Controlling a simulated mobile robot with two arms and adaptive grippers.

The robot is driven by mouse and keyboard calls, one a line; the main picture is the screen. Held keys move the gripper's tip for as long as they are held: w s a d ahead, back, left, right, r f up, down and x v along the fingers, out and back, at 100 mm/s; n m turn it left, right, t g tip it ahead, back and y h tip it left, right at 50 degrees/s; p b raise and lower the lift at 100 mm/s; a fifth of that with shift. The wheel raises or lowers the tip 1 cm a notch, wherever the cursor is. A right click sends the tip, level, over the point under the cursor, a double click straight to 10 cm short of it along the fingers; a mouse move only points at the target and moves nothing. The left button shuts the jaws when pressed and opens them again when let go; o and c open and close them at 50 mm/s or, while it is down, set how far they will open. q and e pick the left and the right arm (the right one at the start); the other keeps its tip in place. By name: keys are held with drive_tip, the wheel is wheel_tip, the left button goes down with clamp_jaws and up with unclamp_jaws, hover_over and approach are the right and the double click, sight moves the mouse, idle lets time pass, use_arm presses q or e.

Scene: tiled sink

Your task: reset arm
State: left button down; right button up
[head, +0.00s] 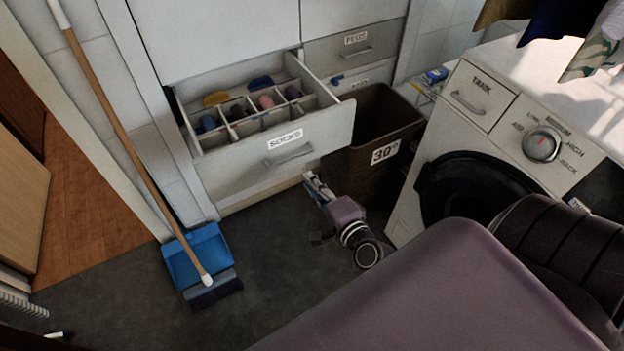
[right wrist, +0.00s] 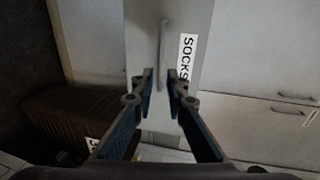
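My right gripper (head: 318,188) is low in front of the open drawer labelled SOCKS (head: 240,168), below and right of its handle (head: 290,155). In the right wrist view its two fingers (right wrist: 160,80) are apart, with nothing held between them. The drawer handle (right wrist: 164,40) lines up with the gap between the fingers in that view, but the gripper looks apart from it in the head view. The drawer is pulled out and its compartments hold rolled socks (head: 266,102). My left gripper is not in view.
A brown basket labelled 30° (head: 375,165) stands right of the drawer, beside the washing machine (head: 480,135). A broom (head: 120,130) and blue dustpan (head: 197,255) are at the left. Clothes hang at top right. Dark floor (head: 260,265) is clear between dustpan and arm.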

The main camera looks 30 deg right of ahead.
idle(0.4)
drive_tip(key=s+a+f+n+g+y, duration=0.1)
drive_tip(key=s+a+f+n+g, duration=0.2)
drive_tip(key=f, duration=0.7)
drive_tip(key=s+a+f+n+g, duration=0.2)
drive_tip(key=s+f+n, duration=0.25)
drive_tip(key=f, duration=0.45)
drive_tip(key=s+a+f+n+g+y, duration=0.15)
drive_tip(key=s+f, duration=0.35)
drive_tip(key=f, duration=0.5)
drive_tip(key=s+f+n+g+h, duration=0.1)
drive_tip(key=s+f+n+g, duration=0.3)
drive_tip(key=s, duration=1)
drive_tip(key=s+d+f+n+g, duration=0.1)
drive_tip(key=s+f+n+g, duration=0.3)
drive_tip(key=s+f+n, duration=0.4)
drive_tip(key=s+f, duration=0.4)
drive_tip(key=s, duration=0.2)
drive_tip(key=shift+h, duration=0.35)
